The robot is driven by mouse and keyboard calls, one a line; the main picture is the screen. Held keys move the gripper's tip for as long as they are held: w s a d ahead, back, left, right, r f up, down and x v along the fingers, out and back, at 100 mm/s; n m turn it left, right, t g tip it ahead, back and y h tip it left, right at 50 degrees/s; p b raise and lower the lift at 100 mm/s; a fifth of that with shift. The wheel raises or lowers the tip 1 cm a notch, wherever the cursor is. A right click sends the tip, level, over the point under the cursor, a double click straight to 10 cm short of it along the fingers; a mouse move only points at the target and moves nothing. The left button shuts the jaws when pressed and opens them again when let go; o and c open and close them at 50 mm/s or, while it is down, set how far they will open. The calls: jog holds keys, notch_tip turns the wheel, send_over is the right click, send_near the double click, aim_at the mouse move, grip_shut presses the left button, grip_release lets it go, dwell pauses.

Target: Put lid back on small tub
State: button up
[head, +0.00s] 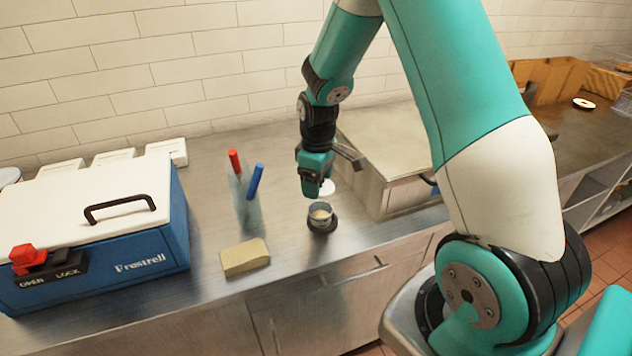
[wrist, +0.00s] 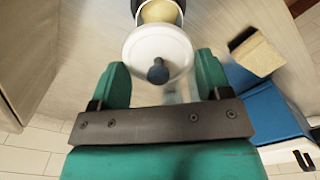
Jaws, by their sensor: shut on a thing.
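The white round lid (wrist: 158,48) with a dark knob sits between the fingers of my gripper (wrist: 162,78), which is shut on it. The lid also shows as a small white disc in the head view (head: 328,187), beside my gripper (head: 313,190). The small tub (head: 321,213) stands upright on the counter, just below and in front of the gripper, in a dark round base. Its top is uncovered and pale yellowish contents show. In the wrist view the tub (wrist: 160,12) is at the top edge, partly hidden by the lid. I cannot tell whether lid and tub touch.
A tan block (head: 245,257) lies left of the tub. A clear holder (head: 246,207) with a red and a blue marker stands behind it. A blue cooler box (head: 135,245) fills the left. A metal box-like unit (head: 395,150) stands close on the right. The counter's front edge is near the tub.

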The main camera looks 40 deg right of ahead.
notch_tip(320, 180, down, 5)
jog(key=b, duration=0.3)
jog(key=shift+f+b, duration=0.1)
jog(key=shift+b, duration=0.25)
jog(key=shift+f, duration=0.25)
jog(key=shift+s+f, duration=0.1)
dwell(2.2)
jog(key=o, duration=1)
jog(key=shift+c, duration=0.2)
jog(key=shift+r+p, duration=3.1)
jog(key=shift+r, duration=0.45)
grip_shut()
